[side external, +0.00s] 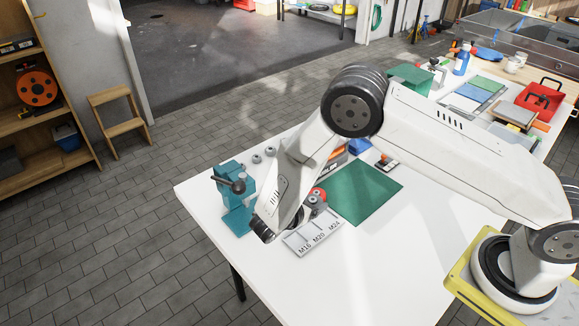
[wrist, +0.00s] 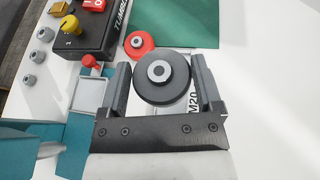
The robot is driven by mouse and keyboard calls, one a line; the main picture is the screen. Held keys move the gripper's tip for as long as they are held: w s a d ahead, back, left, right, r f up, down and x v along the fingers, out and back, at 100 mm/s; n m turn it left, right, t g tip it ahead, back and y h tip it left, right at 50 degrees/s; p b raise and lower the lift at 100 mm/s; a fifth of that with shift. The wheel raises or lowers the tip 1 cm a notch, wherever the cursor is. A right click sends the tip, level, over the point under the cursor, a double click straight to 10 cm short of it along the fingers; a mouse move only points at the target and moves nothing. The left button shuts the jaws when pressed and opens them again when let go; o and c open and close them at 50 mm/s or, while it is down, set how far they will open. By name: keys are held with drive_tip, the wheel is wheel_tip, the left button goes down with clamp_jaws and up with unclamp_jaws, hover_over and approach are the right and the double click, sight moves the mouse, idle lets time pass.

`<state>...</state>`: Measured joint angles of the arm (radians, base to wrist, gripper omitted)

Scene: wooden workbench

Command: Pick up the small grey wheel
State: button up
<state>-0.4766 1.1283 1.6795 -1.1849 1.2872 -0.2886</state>
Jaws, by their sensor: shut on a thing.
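The small grey wheel (wrist: 153,88), dark with a pale hub, sits between the two fingers of my gripper (wrist: 160,66) in the wrist view. The fingers are shut on its left and right sides. A red wheel (wrist: 138,43) lies just beyond it. Part of a light tray marked M20 (wrist: 193,104) shows beneath the grey wheel. In the side external view my forearm hides most of my gripper, beside the labelled tray (side external: 312,240).
A teal vise (side external: 236,208) stands left of my wrist. Grey nuts (wrist: 37,56) lie left of a black box (wrist: 88,36) with a yellow knob. A green mat (side external: 365,190) lies right of the tray. The white table's front is clear.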

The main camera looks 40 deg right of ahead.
drive_tip(key=s+r, duration=0.3)
drive_tip(key=s, duration=0.5)
drive_tip(key=shift+d+r, duration=0.25)
drive_tip(key=shift+d, duration=0.05)
idle(0.4)
